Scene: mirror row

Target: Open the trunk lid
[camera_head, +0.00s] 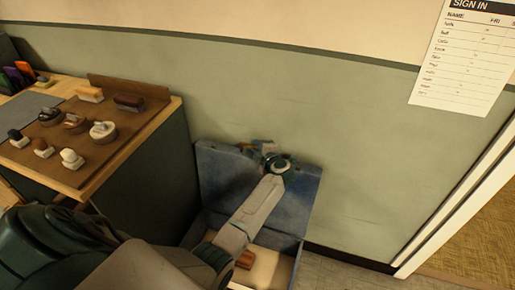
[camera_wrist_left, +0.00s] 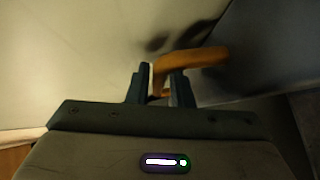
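The blue trunk (camera_head: 299,243) stands on the floor against the wall. Its lid (camera_head: 222,180) is raised and stands near upright at the back, by the wall. The trunk's pale inside shows, with a reddish-brown thing (camera_head: 245,260) in it, partly hidden by my arm. My left gripper (camera_head: 263,150) is at the lid's upper edge. In the left wrist view, an orange-brown handle (camera_wrist_left: 200,58) passes between the fingers of my left gripper (camera_wrist_left: 160,85), which look closed around it. My right gripper is not in view.
A wooden-edged desk (camera_head: 172,108) stands left of the trunk, with a brown board holding several stamps or brushes (camera_head: 103,130). A sign-in sheet (camera_head: 462,60) hangs on the wall. A door frame (camera_head: 455,205) is at the right. Some grey floor (camera_head: 345,274) is clear right of the trunk.

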